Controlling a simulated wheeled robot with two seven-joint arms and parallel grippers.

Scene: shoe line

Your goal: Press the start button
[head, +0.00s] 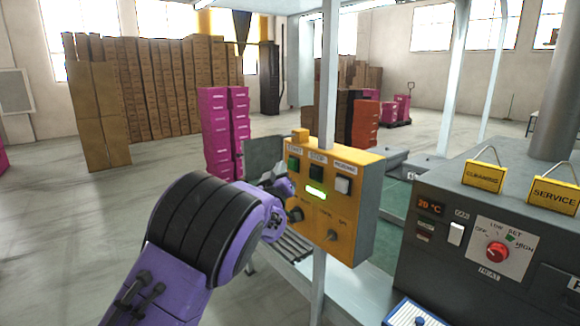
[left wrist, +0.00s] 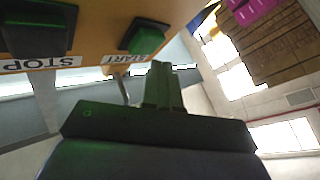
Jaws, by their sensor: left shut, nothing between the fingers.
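The yellow control box (head: 345,222) stands on a post. Its green START button (head: 293,163) is at the top left, beside the green STOP button (head: 317,172) and a white button (head: 342,186). In the left wrist view, which is upside down, START (left wrist: 149,36) and STOP (left wrist: 38,32) show large. My left gripper (left wrist: 162,68) is shut and empty, its fingertips close to START. A small gap shows between tips and button in that view; the depth is hard to judge. In the head view my left wrist mostly hides the gripper. My right gripper is out of view.
A grey machine (head: 480,245) with a red heat knob (head: 497,252) and yellow signs stands at the right. Pink boxes (head: 215,125) and cardboard stacks (head: 165,90) stand behind; the floor between is open.

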